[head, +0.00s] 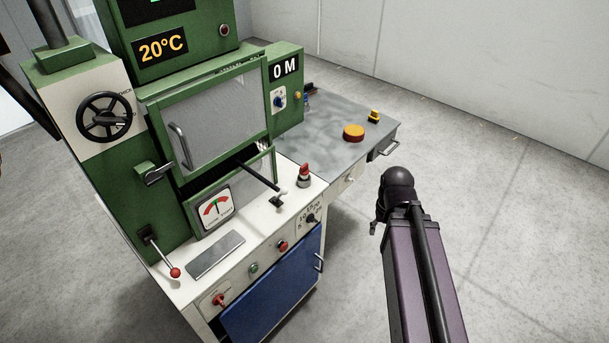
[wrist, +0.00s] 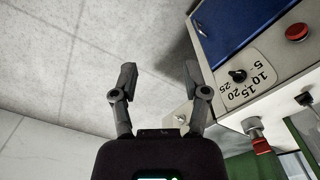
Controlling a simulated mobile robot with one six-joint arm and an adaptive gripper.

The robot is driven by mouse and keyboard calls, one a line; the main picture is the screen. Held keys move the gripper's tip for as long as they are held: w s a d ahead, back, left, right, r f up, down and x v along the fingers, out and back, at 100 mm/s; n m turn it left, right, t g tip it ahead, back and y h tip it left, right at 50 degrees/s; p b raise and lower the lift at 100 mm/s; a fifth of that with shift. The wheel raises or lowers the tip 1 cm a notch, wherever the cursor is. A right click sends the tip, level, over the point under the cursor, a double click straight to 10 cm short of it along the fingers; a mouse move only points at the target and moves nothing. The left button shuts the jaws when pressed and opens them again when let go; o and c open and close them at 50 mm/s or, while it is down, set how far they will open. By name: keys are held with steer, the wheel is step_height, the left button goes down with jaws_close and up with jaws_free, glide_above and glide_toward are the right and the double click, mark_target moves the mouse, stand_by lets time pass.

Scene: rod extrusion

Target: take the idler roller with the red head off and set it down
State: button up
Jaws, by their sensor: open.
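The idler roller with the red head (head: 304,170) appears to be the short upright piece on a grey base at the right edge of the machine's white deck. It also shows in the wrist view, where the red head (wrist: 261,146) is at lower right, beside the deck edge. My gripper (wrist: 160,74) is open, with nothing between its two fingers, and bare floor shows behind them. It is apart from the roller, which lies to the right of the fingers in the wrist view. In the head view my arm hides most of the gripper.
The green machine (head: 207,70) stands at left, with a black rod (head: 260,178) reaching over its white deck (head: 255,222). A grey side table (head: 335,115) holds an orange disc (head: 354,132) and a yellow button (head: 374,115). Open floor lies right of the machine.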

steer(key=shift+o, duration=1.4)
steer(key=shift+w+a, duration=0.1)
steer(key=shift+w, duration=0.05)
step_height(320, 180, up, 10)
steer(key=m+p, duration=0.8)
steer(key=p, duration=0.2)
glide_above(304, 174)
steer(key=w, duration=0.2)
steer(key=shift+w+r, duration=0.1)
steer(key=shift+r, duration=0.05)
step_height(304, 174, down, 9)
steer(key=b, duration=0.8)
steer(key=shift+r, duration=0.15)
